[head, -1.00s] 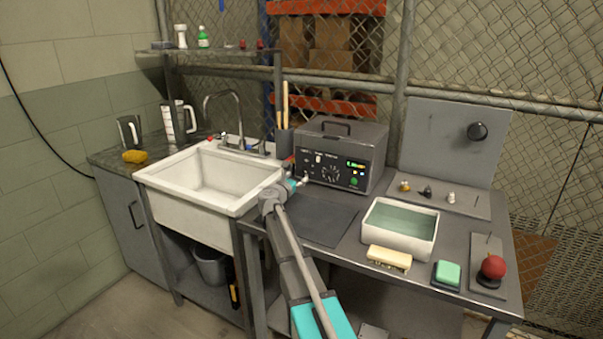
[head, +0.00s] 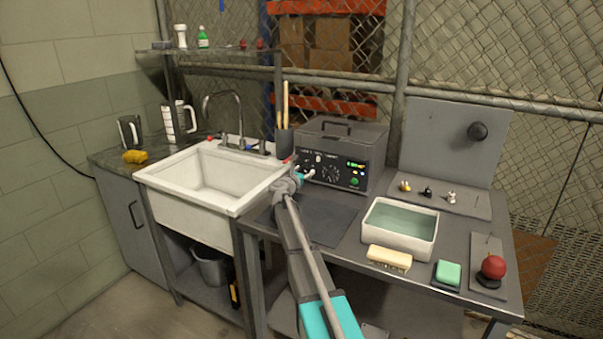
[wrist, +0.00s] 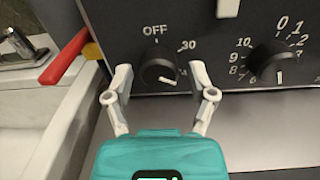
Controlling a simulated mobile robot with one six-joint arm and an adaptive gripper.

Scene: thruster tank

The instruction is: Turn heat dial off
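The grey box unit (head: 340,155) with a black control panel stands at the back of the bench. In the wrist view, a black dial (wrist: 159,66) has "OFF" above it and "30" at its upper right. Its white mark points down and right, away from "OFF". My gripper (wrist: 161,74) is open, with one finger on each side of this dial and small gaps visible. It also shows at the panel's left side in the head view (head: 304,176). A second, numbered dial (wrist: 273,62) sits to the right. I cannot read any heat label.
A white knob (wrist: 228,8) sits above, between the dials. Red and yellow handles (wrist: 64,60) lie left of the panel, beside the white sink (head: 215,180). A white water tank (head: 400,228), a sponge (head: 389,259) and a green block (head: 447,272) stand on the bench.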

